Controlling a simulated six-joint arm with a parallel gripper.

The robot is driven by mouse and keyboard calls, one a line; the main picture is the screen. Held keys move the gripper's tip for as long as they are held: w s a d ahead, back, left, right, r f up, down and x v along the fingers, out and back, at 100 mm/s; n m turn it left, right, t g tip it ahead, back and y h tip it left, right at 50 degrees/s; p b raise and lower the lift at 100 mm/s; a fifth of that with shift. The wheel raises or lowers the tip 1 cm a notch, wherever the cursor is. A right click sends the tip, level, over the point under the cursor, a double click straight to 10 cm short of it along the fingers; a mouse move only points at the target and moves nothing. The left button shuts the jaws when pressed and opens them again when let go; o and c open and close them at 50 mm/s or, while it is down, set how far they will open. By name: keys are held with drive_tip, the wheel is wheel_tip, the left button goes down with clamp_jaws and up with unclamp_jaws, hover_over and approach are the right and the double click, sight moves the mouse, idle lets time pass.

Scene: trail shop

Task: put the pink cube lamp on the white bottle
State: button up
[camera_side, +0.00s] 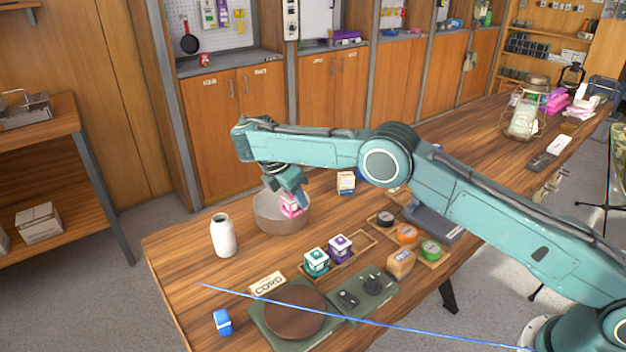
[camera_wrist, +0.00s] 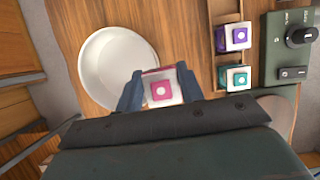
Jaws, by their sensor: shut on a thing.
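The pink cube lamp (camera_side: 290,208) is pink and white, and my gripper (camera_side: 291,197) is shut on it. In the wrist view the lamp (camera_wrist: 162,90) sits between the two fingers of my gripper (camera_wrist: 160,90), with its pink square face showing. In the side view the lamp appears over or in front of the grey round bowl (camera_side: 268,222); its exact height is unclear. The white bottle (camera_side: 223,236) stands upright on the table, to the left of the bowl and apart from my gripper. I cannot make out the bottle in the wrist view.
A teal cube (camera_side: 316,262) and a purple cube (camera_side: 340,248) sit in a wooden tray right of the bowl. A green scale (camera_side: 262,318), a CORD sign (camera_side: 267,283) and a blue item (camera_side: 222,322) are nearer the front. Tape rolls (camera_side: 406,234) lie to the right.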

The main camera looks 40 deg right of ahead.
drive_tip(key=w+a+r+n+t+y, duration=0.1)
drive_tip(key=w+a+r+n+t, duration=0.15)
drive_tip(key=w+a+n, duration=0.4)
wheel_tip(320, 180, up, 2)
drive_tip(key=n+t+y, duration=0.2)
drive_tip(key=n+y, duration=0.1)
drive_tip(key=n, duration=0.7)
hover_over(219, 217)
drive_tip(key=d, duration=0.1)
drive_tip(key=shift+d+r, duration=0.2)
drive_tip(key=shift+w+a+r+n, duration=0.1)
drive_tip(key=shift+a+r+n, duration=0.15)
drive_tip(key=shift+a+n, duration=0.4)
drive_tip(key=shift+f, duration=1.5)
drive_tip(key=shift+f, duration=0.1)
drive_tip(key=o, duration=1)
